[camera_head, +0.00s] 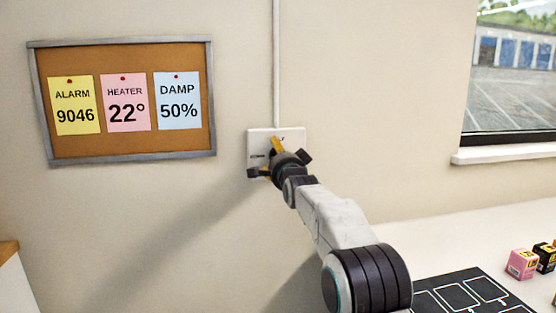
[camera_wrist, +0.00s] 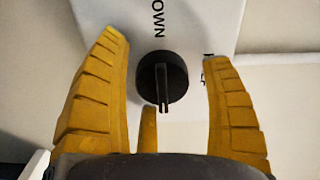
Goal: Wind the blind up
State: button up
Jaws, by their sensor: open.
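A white wall plate (camera_head: 258,138) is fixed to the wall right of the corkboard. In the wrist view the plate (camera_wrist: 200,20) carries a round black knob (camera_wrist: 158,72) with a raised bar, and letters reading "OWN" show beside it. My gripper (camera_wrist: 164,50) is open, with yellow fingers on the left and right of the knob and a third finger below it, all apart from it. In the head view my gripper (camera_head: 277,150) is at the plate and hides the knob. No blind shows at the visible part of the window (camera_head: 515,70).
A corkboard (camera_head: 130,155) with three notes hangs at the left. A white conduit (camera_head: 276,60) runs up from the plate. A white counter (camera_head: 450,235) below the window holds a black mat (camera_head: 470,300) and small boxes (camera_head: 522,264). The wall around the plate is clear.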

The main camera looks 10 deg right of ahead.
jog(key=shift+d, duration=0.1)
jog(key=shift+s+r, duration=0.1)
jog(key=shift+s, duration=0.4)
jog(key=s, duration=1.1)
jog(key=shift+s, duration=0.1)
